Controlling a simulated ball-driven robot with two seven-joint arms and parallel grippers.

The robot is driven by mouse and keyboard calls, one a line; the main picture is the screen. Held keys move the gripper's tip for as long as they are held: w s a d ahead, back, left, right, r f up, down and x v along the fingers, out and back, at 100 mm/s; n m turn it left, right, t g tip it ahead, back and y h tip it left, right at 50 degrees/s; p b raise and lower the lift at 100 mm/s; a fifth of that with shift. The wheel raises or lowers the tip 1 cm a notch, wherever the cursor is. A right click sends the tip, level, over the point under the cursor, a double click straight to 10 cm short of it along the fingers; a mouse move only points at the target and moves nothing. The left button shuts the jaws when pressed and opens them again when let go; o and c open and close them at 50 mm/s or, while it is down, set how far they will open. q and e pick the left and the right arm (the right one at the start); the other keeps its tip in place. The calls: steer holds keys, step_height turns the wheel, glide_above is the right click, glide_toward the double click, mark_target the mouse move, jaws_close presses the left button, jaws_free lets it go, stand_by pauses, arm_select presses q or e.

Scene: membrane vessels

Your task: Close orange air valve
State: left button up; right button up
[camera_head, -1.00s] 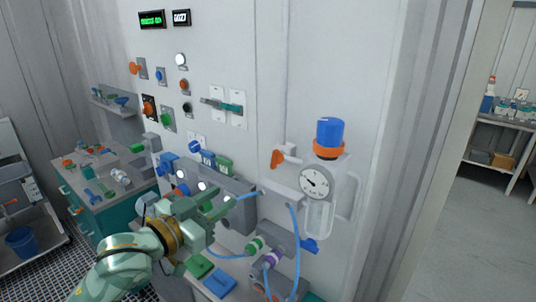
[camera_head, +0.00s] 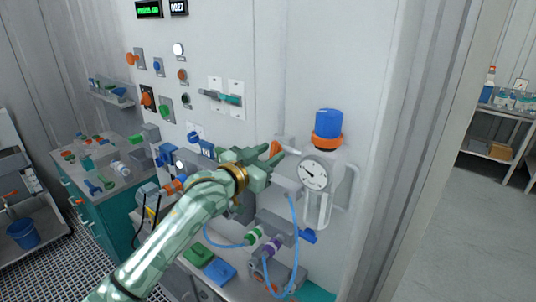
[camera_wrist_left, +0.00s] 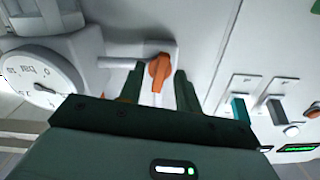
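The orange air valve (camera_head: 275,148) is a small orange lever on a white pipe, left of the round gauge (camera_head: 313,174). In the left wrist view the orange lever (camera_wrist_left: 160,70) lies between the two dark green fingers, with a gap visible on each side. My left gripper (camera_head: 262,155) is open around or just in front of the lever; the head view does not show contact. The gripper also shows in the left wrist view (camera_wrist_left: 160,88). My right gripper is not in view.
A blue-capped vessel with an orange collar (camera_head: 327,128) stands right of the valve. Blue hoses (camera_head: 296,235) hang below. A teal-handled switch (camera_head: 222,97) is on the wall panel above left. A cluttered bench (camera_head: 100,165) stands at the left.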

arm_select(q)
jaws_close()
steer(key=shift+m, duration=0.3)
steer(key=m+p, duration=0.2)
steer(key=shift+r+m, duration=0.15)
steer(key=shift+m, duration=0.25)
steer(key=m+p, duration=0.2)
steer(key=m, duration=0.2)
steer(key=shift+m, duration=0.3)
steer(key=m+p, duration=0.1)
steer(key=m, duration=0.2)
steer(key=shift+m, duration=0.3)
steer(key=m+p, duration=0.1)
steer(key=m, duration=0.3)
steer(key=shift+f+m, duration=0.2)
steer(key=shift+m, duration=0.1)
